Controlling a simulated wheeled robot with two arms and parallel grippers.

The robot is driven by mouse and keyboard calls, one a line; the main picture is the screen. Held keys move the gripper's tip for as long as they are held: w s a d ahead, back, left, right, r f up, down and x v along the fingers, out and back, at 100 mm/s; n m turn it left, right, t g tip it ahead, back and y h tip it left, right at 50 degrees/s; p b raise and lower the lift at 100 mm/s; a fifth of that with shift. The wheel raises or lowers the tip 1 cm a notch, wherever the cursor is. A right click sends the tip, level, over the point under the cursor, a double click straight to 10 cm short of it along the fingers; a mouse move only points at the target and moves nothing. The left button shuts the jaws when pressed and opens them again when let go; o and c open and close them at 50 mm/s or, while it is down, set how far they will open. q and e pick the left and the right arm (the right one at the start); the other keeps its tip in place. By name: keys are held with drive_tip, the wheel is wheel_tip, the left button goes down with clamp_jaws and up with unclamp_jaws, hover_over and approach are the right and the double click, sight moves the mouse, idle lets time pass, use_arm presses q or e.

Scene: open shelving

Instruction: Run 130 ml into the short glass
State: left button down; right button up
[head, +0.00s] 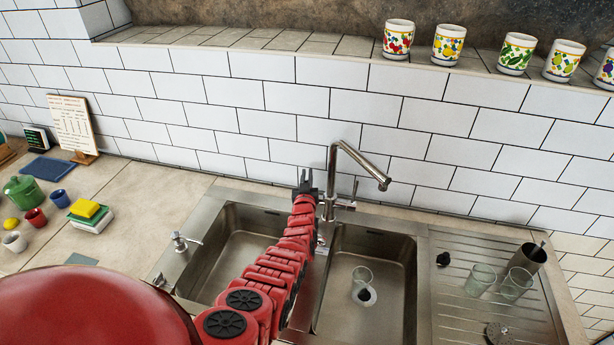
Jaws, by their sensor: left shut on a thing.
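No stream of water shows at the spout. A thin lever stands at the right of the tap's base. My right gripper is not in view.
The left basin (230,250) looks empty. Two clear glasses (480,279) (516,284) and a metal cup (529,258) stand on the drainboard at right. A soap dispenser (181,242) stands left of the sink. Patterned cups (398,39) line the ledge above.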

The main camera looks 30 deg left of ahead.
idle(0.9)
use_arm(q)
drive_tip(key=s+t+b, duration=0.1)
drive_tip(key=b, duration=0.2)
drive_tip(key=shift+s+d+t+y, duration=0.15)
drive_tip(key=shift+t+y, duration=0.15)
drive_tip(key=shift+y, duration=0.1)
drive_tip(key=shift+r, duration=0.2)
drive_tip(key=c, duration=0.9)
unclamp_jaws()
